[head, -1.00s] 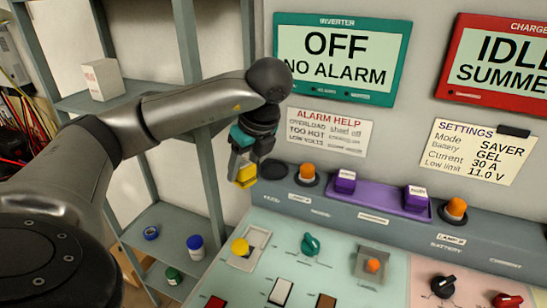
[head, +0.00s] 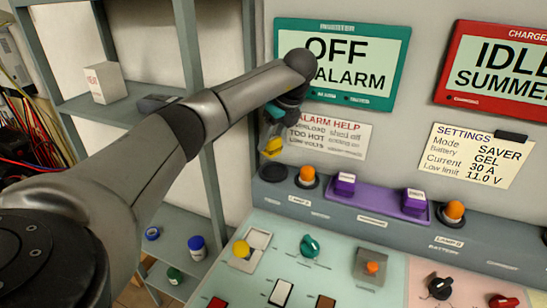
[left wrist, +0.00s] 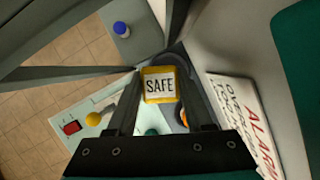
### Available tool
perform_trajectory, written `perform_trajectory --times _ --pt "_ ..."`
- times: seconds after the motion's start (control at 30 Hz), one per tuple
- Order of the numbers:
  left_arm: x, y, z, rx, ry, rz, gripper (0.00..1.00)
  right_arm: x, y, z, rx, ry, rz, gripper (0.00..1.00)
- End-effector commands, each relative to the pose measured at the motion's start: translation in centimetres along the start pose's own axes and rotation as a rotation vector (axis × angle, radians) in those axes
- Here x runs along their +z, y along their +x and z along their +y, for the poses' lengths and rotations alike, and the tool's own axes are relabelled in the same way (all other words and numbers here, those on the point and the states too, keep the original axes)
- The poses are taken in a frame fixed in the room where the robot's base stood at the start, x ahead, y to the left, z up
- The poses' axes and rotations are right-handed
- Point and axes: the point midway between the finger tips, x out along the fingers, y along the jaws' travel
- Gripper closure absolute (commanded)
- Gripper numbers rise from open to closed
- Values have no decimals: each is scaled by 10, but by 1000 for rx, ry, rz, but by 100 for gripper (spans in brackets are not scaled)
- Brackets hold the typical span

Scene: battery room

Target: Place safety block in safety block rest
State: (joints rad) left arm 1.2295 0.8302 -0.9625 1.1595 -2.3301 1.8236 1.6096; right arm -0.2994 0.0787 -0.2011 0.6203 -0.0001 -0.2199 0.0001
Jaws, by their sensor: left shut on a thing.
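My left gripper (head: 272,135) is shut on the yellow safety block (head: 271,149). In the left wrist view the block (left wrist: 159,86) sits between the two fingers (left wrist: 158,100), with its white SAFE face toward the camera. A dark round recess (head: 273,173) on the grey ledge, which looks like the safety block rest, lies just below the block in the head view. The block is apart from it, in the air. In the left wrist view the block and fingers hide most of that spot. My right gripper is not in view.
An orange lamp (head: 307,177) stands right beside the recess. A purple tray (head: 376,199) with two purple blocks is farther right. The Alarm Help sign (head: 335,136) is on the wall close to the gripper. Grey shelving (head: 205,110) stands at the left.

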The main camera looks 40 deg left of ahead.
Motion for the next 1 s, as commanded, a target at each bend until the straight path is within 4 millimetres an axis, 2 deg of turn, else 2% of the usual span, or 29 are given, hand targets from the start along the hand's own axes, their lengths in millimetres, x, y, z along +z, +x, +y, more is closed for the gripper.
perform_trajectory --times 0.13,0.2,0.47,0.67,1.0 --pt "5 0 -13 -1 0 -1 100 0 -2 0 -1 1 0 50" --pt "-2 17 -10 4 3 -2 100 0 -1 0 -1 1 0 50" --pt "-10 36 -11 1 2 -1 100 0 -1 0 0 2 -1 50" --pt "-21 62 -11 1 2 -1 100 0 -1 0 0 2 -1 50" --pt "-21 67 -14 -1 1 -1 100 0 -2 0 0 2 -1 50"
